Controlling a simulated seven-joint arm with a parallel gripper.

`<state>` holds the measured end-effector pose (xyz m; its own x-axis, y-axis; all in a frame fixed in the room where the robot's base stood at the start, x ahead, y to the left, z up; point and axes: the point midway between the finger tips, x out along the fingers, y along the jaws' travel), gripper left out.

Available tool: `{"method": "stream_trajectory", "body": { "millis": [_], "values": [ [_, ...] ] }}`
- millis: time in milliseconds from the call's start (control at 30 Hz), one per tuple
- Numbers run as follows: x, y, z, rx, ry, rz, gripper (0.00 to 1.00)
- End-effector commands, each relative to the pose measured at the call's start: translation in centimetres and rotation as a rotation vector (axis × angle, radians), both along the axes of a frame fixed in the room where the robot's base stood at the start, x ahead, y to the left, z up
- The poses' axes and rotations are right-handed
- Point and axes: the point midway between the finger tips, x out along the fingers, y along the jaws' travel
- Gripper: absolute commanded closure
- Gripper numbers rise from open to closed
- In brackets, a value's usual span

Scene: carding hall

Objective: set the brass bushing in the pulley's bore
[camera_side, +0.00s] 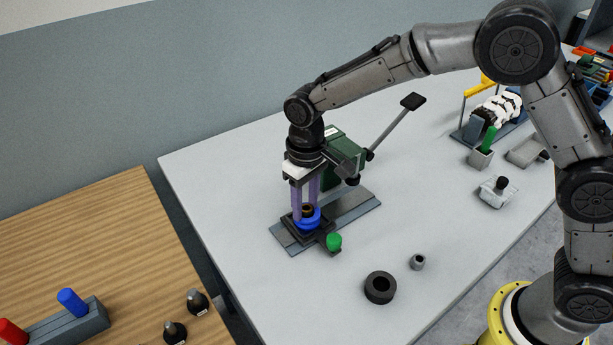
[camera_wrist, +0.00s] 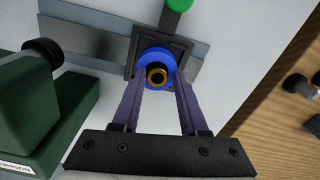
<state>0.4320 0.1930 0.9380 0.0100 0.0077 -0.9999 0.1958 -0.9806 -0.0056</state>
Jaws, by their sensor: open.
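The blue pulley (camera_side: 308,224) sits in a dark square fixture (camera_side: 289,234) on a grey base plate; it also shows in the wrist view (camera_wrist: 152,55). The brass bushing (camera_side: 308,208) is upright at the pulley's bore, its top standing above the blue rim. In the wrist view the bushing (camera_wrist: 157,76) shows as a brass ring with a dark hole, inside the blue outline. How deep it sits is hidden. My gripper (camera_side: 305,210) points down with its purple fingers open, one on each side of the bushing; the fingers also show in the wrist view (camera_wrist: 162,76).
A green machine body (camera_side: 343,155) with a long lever (camera_side: 392,128) stands close behind my gripper. A green-knobbed handle (camera_side: 334,241) juts from the fixture. A black ring (camera_side: 380,287) and small grey sleeve (camera_side: 417,262) lie in front. A wooden table (camera_side: 90,235) is at left.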

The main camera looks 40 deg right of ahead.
Motion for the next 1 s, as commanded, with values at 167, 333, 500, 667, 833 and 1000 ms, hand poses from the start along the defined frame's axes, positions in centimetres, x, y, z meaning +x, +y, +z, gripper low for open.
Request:
{"method": "stream_trajectory", "body": {
  "millis": [167, 333, 500, 667, 833, 1000],
  "values": [
    [-0.2, -0.3, 3.0, -0.009, 0.011, 0.000, 0.39],
    [-0.1, -0.3, 6.9, -0.008, 0.009, 0.000, 0.39],
    [-0.1, -0.2, 9.8, -0.008, 0.010, 0.000, 0.39],
    [-0.2, -0.2, 11.3, -0.008, 0.010, 0.000, 0.39],
    [-0.2, -0.3, 11.8, -0.008, 0.010, 0.000, 0.39],
    [-0.4, -0.6, 12.2, -0.005, 0.003, -0.003, 0.39]
  ]
}}
